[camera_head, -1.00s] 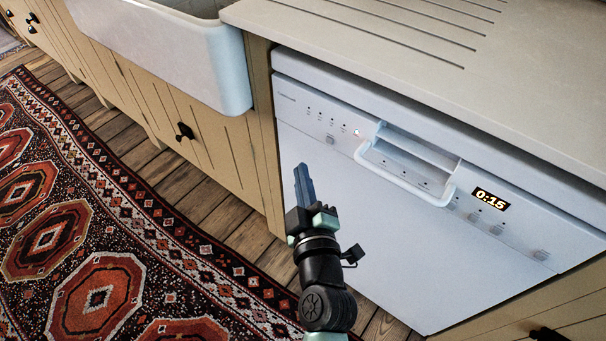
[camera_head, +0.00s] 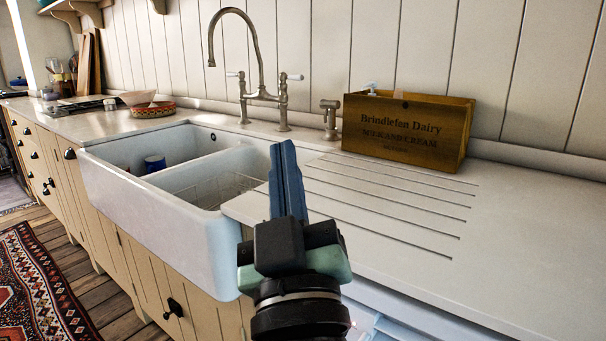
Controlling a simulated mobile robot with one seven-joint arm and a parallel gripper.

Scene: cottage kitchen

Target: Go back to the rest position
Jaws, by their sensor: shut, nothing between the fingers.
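My gripper (camera_head: 286,150) points up in the lower middle of the head view. Its blue fingers are together and hold nothing. In the picture it overlaps the right end of the white sink (camera_head: 215,238) and the left edge of the grooved worktop (camera_head: 400,265). I cannot tell its exact distance from them. My wrist fills the bottom middle and hides part of the cabinet front and worktop edge.
A wooden crate (camera_head: 407,132) stands on the worktop against the wall. A tall tap (camera_head: 257,60) rises behind the sink. A blue cup (camera_head: 155,163) is in the left basin. A patterned basket (camera_head: 152,111) stands farther left. A rug (camera_head: 40,300) lies at lower left.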

